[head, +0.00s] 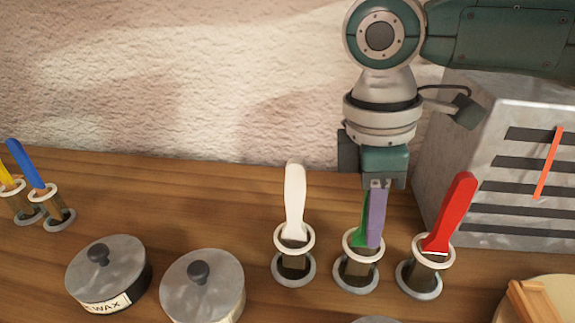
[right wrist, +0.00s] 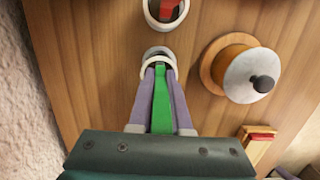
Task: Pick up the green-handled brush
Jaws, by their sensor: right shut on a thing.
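The green-handled brush (head: 358,222) stands handle-up in a ring holder (head: 357,277) between the white and red brushes in the head view. Its lower part is inside the holder. My right gripper (head: 370,232) reaches down from above, its purple fingers shut on the green handle just above the upper ring. In the right wrist view the green handle (right wrist: 161,110) runs between the two fingers (right wrist: 159,78), toward the pale ring of the holder (right wrist: 157,58). In the head view one finger hides part of the handle. My left gripper is not in view.
A white brush (head: 294,200) and a red brush (head: 450,210) stand in holders close on either side. Blue (head: 25,163) and yellow (head: 6,179) ones stand far left. Two lidded tins (head: 107,268) (head: 203,285) are at front left. A grey slotted box (head: 455,150) stands right, the wall behind.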

